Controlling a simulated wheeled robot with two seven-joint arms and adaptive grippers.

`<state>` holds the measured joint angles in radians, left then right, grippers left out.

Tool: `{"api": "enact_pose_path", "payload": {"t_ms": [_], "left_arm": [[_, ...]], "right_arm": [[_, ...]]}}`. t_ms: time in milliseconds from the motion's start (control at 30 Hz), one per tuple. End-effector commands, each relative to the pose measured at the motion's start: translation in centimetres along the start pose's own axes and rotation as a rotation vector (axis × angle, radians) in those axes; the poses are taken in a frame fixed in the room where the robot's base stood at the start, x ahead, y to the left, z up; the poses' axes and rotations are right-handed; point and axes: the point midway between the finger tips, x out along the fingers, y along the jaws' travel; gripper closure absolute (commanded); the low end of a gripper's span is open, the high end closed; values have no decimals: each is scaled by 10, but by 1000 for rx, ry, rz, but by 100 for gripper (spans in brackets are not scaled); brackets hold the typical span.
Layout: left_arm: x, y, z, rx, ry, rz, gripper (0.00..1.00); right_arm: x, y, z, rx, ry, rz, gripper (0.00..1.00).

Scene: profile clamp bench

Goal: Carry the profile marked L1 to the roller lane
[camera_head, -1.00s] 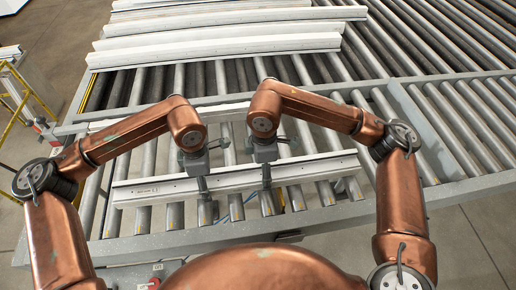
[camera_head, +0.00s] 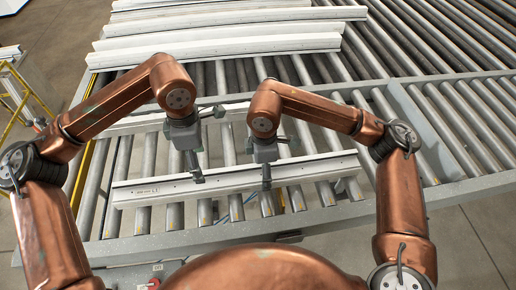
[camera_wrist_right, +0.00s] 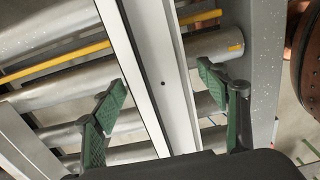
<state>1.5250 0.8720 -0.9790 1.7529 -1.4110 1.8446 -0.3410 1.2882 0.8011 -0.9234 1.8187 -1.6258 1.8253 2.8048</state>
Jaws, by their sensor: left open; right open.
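My right gripper (camera_head: 266,172) is open at the profile's middle. In the right wrist view the profile (camera_wrist_right: 168,70) runs between the spread green fingers of the right gripper (camera_wrist_right: 166,112), with a gap on both sides.
Another white profile (camera_head: 140,122) lies behind, partly hidden by my arms. Several white profiles (camera_head: 215,49) lie further back. A roller lane (camera_head: 460,120) is at the right, beyond a grey rail (camera_head: 425,132). A yellow frame (camera_head: 22,95) stands at the far left.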

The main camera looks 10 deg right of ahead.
Motion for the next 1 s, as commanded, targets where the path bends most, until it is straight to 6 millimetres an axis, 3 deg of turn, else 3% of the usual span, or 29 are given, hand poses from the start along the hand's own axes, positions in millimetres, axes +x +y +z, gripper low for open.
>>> {"api": "enact_pose_path", "payload": {"t_ms": [167,600,800,1000], "left_arm": [[-2,0,0,0,0,-1,32],[-2,0,0,0,0,-1,32],[-2,0,0,0,0,-1,32],[-2,0,0,0,0,-1,32]], "right_arm": [[-18,1,0,0,1,4,32],[-103,1,0,1,0,3,32],[-118,1,0,1,0,1,32],[-120,0,0,0,0,0,32]]}}
